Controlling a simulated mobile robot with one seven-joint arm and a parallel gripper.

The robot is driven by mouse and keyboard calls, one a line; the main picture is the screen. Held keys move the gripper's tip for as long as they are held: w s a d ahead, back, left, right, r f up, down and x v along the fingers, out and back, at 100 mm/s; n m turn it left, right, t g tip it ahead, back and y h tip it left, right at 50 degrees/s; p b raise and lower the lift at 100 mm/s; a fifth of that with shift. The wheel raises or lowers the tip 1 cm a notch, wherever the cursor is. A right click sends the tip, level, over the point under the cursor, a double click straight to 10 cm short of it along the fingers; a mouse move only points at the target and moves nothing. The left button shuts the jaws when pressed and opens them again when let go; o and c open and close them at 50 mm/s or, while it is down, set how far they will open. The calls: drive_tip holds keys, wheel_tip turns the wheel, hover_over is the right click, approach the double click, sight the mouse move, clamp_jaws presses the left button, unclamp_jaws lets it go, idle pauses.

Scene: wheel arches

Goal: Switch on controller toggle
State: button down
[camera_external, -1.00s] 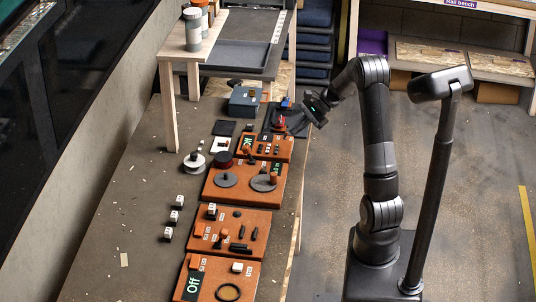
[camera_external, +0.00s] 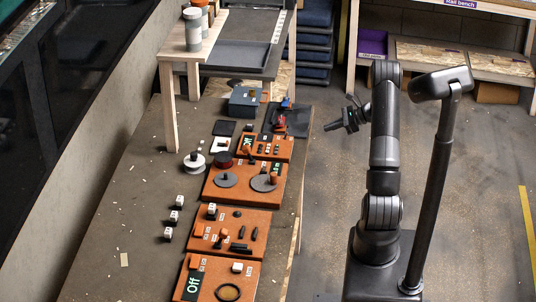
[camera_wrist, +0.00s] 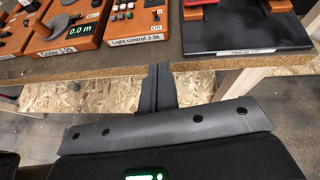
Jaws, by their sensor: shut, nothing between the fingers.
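My gripper (camera_external: 328,127) is shut and empty, to the right of the bench edge and pointing left at the bench. In the wrist view my shut fingers (camera_wrist: 159,72) lie in front of the bench edge, apart from everything on it. An orange box labelled "Light control" (camera_external: 280,147) stands near that edge; it also shows in the wrist view (camera_wrist: 123,31), with small knobs and buttons. Its green display reads "Off" in the external view. Another orange box (camera_external: 190,267) at the near end also shows "Off". I cannot tell which part is the controller toggle.
More orange panels (camera_external: 262,220) line the bench (camera_external: 125,205). The floor right of the bench (camera_external: 325,215) is clear.

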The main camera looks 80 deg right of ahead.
approach(286, 136)
drive_tip(key=f, duration=0.2)
drive_tip(key=w+f, duration=0.1)
drive_tip(key=f, duration=0.1)
drive_tip(key=shift+w+d, duration=0.1)
drive_tip(key=shift+d, duration=0.05)
drive_tip(key=shift+w+a+r, duration=0.1)
drive_tip(key=shift+w+r, duration=0.15)
drive_tip(key=shift+w, duration=0.35)
drive_tip(key=shift+w+a+r, duration=0.1)
drive_tip(key=shift+w+r, duration=0.15)
drive_tip(key=shift+w, duration=0.35)
drive_tip(key=shift+w+a+r, duration=0.1)
drive_tip(key=shift+w+r, duration=0.1)
drive_tip(key=shift+w, duration=0.45)
drive_tip(key=shift+w+r+g, duration=0.3)
drive_tip(key=shift+r+g, duration=0.15)
drive_tip(key=shift+g, duration=0.65)
drive_tip(key=shift+w+r+g, duration=0.25)
drive_tip(key=shift+w+g, duration=0.15)
drive_tip(key=shift+g, duration=0.5)
drive_tip(key=shift+w+r+g, duration=0.3)
drive_tip(key=shift+w+g, duration=0.1)
drive_tip(key=shift+g, duration=0.5)
drive_tip(key=shift+r, duration=0.1)
drive_tip(key=shift+r, duration=0.7)
